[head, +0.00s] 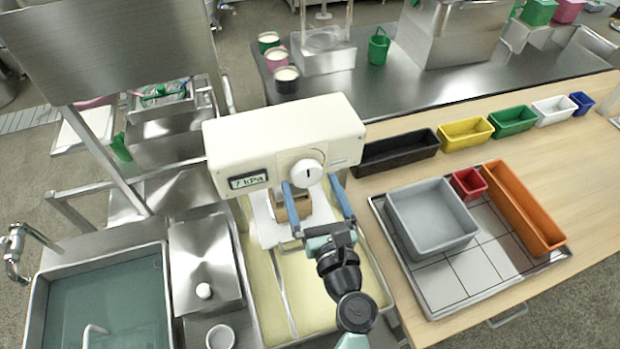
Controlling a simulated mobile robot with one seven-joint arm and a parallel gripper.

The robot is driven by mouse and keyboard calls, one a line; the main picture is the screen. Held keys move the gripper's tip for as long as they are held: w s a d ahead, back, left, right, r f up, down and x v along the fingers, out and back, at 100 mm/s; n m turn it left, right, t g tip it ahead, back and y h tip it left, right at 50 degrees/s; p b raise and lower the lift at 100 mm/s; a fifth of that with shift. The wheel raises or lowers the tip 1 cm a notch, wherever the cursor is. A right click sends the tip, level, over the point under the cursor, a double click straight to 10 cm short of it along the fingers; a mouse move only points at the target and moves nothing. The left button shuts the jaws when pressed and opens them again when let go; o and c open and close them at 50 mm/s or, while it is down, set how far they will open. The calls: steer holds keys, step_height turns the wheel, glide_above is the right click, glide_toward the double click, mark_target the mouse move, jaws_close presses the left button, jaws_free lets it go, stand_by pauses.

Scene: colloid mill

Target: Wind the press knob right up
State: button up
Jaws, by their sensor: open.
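The press (260,125) is a cream-coloured machine head standing over a pale yellow tray. Its round white knob (308,172) is on the front face, with a short dark mark that looks close to upright. A small display (248,181) left of the knob appears to read 7 kPa. My gripper (314,188) is open, its two blue fingers reaching up toward the press. The left fingertip is just left of and below the knob, the right one to its right. I cannot tell whether either touches it. The opening under the head is partly hidden by my gripper.
Left of the press are a lidded steel box (205,262) and a water-filled sink (105,300). At right, a tiled tray (455,298) carries a grey bin (432,216), a red bin (468,184) and an orange bin (524,207). A black bin (396,152) sits close beside the press.

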steer(key=shift+x, duration=0.8)
steer(key=shift+c, duration=0.3)
steer(key=c, duration=1.2)
steer(key=shift+n, duration=0.3)
